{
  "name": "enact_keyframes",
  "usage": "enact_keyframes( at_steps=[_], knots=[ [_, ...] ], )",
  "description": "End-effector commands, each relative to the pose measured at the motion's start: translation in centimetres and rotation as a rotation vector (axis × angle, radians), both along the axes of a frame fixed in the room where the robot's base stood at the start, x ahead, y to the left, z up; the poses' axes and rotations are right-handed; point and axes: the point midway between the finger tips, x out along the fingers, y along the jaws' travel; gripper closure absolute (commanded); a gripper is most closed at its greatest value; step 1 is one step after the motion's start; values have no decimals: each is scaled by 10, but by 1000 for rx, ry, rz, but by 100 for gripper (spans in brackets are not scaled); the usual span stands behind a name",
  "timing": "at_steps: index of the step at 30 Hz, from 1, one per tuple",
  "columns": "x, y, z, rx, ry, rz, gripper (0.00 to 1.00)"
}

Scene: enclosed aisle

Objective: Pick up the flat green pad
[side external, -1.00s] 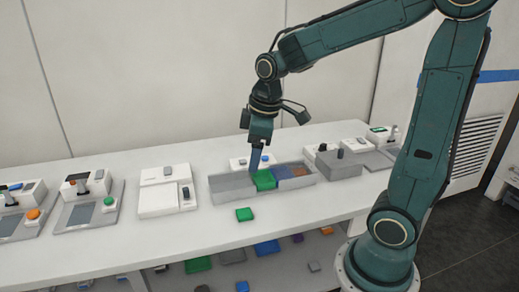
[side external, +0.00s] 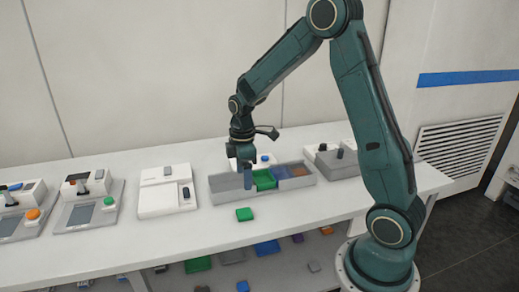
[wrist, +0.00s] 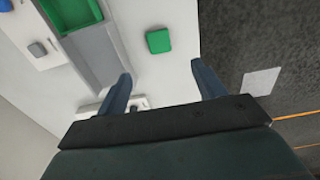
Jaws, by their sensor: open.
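The flat green pad (side external: 244,214) lies on the white table in front of the grey tray. It also shows in the wrist view (wrist: 159,41), ahead of the fingertips and roughly between them. My gripper (side external: 241,178) is open and empty, pointing down, near the left part of the tray and behind the pad in the side view. Its two blue-grey fingers show apart in the wrist view (wrist: 160,72). No finger touches the pad.
The grey tray (side external: 226,189) has green, blue and brownish sections; its green section (side external: 264,180) is near my gripper. A white device (side external: 165,195) stands to the left. A lower shelf holds several coloured blocks. The table around the pad is clear.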

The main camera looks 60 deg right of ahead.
Motion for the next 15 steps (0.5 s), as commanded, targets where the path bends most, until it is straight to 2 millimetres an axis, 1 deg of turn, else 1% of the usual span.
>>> enact_keyframes(
  at_steps=[4,7,11,15],
  knots=[
    [0,0,-4,1,1,-1,31],
    [0,0,-11,1,2,-1,31],
    [-1,0,-27,1,4,-1,31],
    [-1,1,-48,1,4,-1,31]
  ],
)
